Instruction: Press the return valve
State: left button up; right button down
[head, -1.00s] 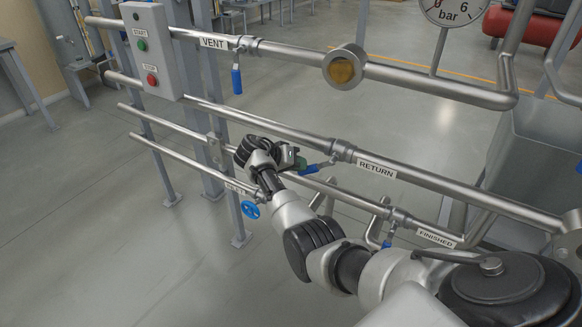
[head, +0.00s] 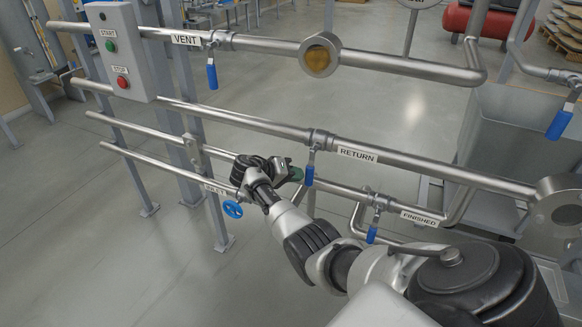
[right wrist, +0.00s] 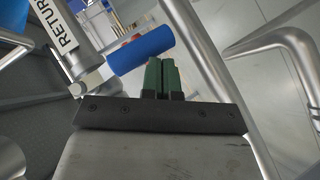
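The return valve has a blue lever handle (head: 309,174) that hangs straight down from its pipe beside the RETURN label (head: 357,154). My right gripper (head: 297,174) is just left of the handle, close to it, with its green fingertips towards it. In the right wrist view the two green fingers (right wrist: 161,78) are together with nothing between them. The blue handle (right wrist: 140,48) shows there just beyond and left of the fingertips; I cannot tell whether they touch. My left gripper is not in view.
A vent valve handle (head: 211,75) hangs above left, and a finished valve handle (head: 371,234) hangs below right. A start/stop box (head: 122,58) is at upper left. Horizontal pipes run near my arm.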

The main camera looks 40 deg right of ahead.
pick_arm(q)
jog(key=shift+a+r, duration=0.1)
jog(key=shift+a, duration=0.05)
pick_arm(e)
jog(key=shift+s+d+f, duration=0.1)
jog(key=shift+s+f, duration=0.2)
jog(key=shift+s, duration=0.05)
dwell(0.4)
